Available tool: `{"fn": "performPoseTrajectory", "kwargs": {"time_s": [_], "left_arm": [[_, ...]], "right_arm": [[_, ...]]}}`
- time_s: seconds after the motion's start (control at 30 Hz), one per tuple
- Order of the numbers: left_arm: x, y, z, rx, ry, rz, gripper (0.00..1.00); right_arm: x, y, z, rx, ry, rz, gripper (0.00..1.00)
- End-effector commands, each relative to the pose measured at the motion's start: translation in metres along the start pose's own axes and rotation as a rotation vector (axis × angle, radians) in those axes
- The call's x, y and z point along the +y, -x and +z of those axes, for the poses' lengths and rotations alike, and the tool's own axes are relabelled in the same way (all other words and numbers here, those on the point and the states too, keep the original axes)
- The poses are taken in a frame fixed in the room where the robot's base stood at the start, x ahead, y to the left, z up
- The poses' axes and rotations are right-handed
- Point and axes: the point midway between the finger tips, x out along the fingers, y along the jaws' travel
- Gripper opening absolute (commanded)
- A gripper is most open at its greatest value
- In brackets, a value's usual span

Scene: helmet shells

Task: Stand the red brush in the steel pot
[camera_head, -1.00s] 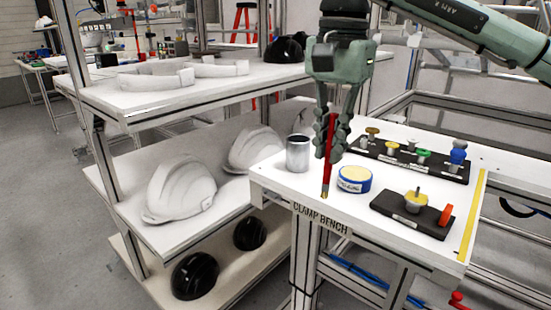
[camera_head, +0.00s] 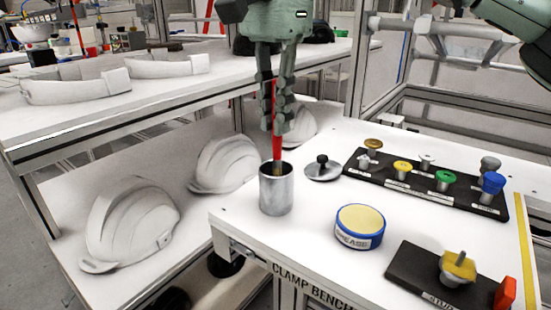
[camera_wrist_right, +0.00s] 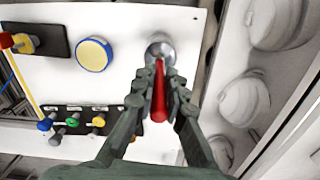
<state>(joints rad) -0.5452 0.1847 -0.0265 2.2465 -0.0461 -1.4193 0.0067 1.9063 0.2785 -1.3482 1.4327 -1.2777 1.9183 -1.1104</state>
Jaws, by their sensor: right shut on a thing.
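The steel pot (camera_head: 276,194) stands upright near the left corner of the white clamp bench, and its open mouth also shows in the right wrist view (camera_wrist_right: 158,46). My right gripper (camera_head: 275,122) is shut on the red brush (camera_head: 277,151) above the pot. The brush hangs upright with its lower end at the pot's mouth; I cannot tell how far inside it is. In the right wrist view the red handle (camera_wrist_right: 159,98) lies between the fingers and points to the pot. My left gripper is not in view.
A grey lid with a black knob (camera_head: 322,168) lies right of the pot. A blue and yellow grease tin (camera_head: 360,227) and dark racks of coloured knobs (camera_head: 428,184) sit further right. White helmet shells (camera_head: 130,222) lie on the shelf at left.

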Motion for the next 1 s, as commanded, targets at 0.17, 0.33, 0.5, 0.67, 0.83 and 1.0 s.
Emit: {"fn": "performPoseTrajectory", "kwargs": {"time_s": [0.17, 0.33, 0.5, 0.67, 0.83, 1.0], "left_arm": [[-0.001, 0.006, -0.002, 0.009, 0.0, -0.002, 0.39], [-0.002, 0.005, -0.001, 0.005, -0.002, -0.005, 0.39], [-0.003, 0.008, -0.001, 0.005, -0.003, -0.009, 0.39], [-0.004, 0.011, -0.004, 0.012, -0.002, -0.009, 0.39], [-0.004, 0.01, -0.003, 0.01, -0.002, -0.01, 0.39], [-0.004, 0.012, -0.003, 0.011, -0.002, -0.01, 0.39]], "right_arm": [[0.0, -0.018, 0.0, 0.001, 0.0, -0.001, 0.0], [0.0, -0.037, 0.0, 0.0, 0.0, 0.001, 0.0], [0.0, -0.055, 0.0, 0.0, 0.0, -0.001, 0.0], [0.0, -0.054, 0.0, 0.0, 0.0, -0.002, 0.0], [0.0, -0.058, 0.0, 0.0, 0.0, -0.002, 0.0], [0.0, -0.057, 0.0, 0.0, 0.0, -0.002, 0.3]]}}
